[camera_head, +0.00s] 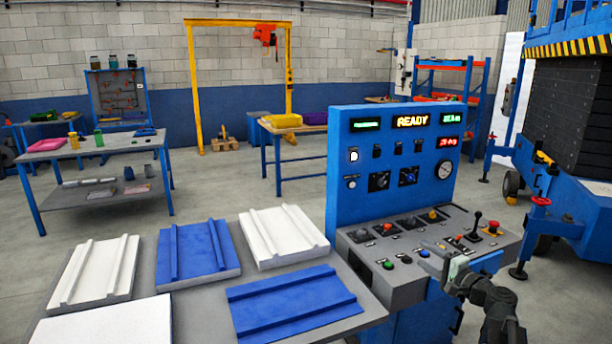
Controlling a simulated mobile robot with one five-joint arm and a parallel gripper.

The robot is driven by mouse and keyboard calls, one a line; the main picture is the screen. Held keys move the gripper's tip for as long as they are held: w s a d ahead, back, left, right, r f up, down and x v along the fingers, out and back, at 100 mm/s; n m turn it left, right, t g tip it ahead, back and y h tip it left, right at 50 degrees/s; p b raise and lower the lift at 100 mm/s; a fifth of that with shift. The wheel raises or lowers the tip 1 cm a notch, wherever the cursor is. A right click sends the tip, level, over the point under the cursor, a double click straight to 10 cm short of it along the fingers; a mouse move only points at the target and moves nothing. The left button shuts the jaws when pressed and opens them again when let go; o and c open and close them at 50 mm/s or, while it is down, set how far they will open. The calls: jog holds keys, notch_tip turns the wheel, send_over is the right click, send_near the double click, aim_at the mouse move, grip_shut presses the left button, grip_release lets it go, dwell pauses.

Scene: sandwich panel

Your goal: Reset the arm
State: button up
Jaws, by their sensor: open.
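My gripper (432,256) is at the lower right, above the front right part of the control console's sloped desk (385,283). Its jaws are open, with nothing seen between them. My arm comes in from the bottom right corner. The console's blue upright panel (340,150) stands behind, with a lit READY display (411,121).
A grey table (215,320) left of the console bears white and blue ribbed panels, such as a blue one (290,303). A black lever (476,225) and a red button (493,228) stand right of my gripper. A large blue machine (585,210) is at the right.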

jog(key=s+a+f+n+g, duration=0.2)
jog(key=a+f+n+g, duration=0.15)
jog(key=a+f, duration=0.3)
jog(key=s+a+f+n+g, duration=0.3)
jog(key=a+f+g, duration=0.15)
jog(key=a, duration=0.35)
jog(key=s+a+f+n+g+h, duration=0.2)
jog(key=s+f+n+g+h, duration=0.15)
jog(key=s+f, duration=0.35)
jog(key=s+a+f+n+g+h, duration=0.3)
jog(key=s+f+g+h, duration=0.15)
jog(key=s, duration=0.35)
notch_tip(320, 180, up, 12)
jog(key=p, duration=1.2)
jog(key=shift+d+y, duration=0.3)
jog(key=shift+d, duration=0.05)
jog(key=shift+s, duration=0.1)
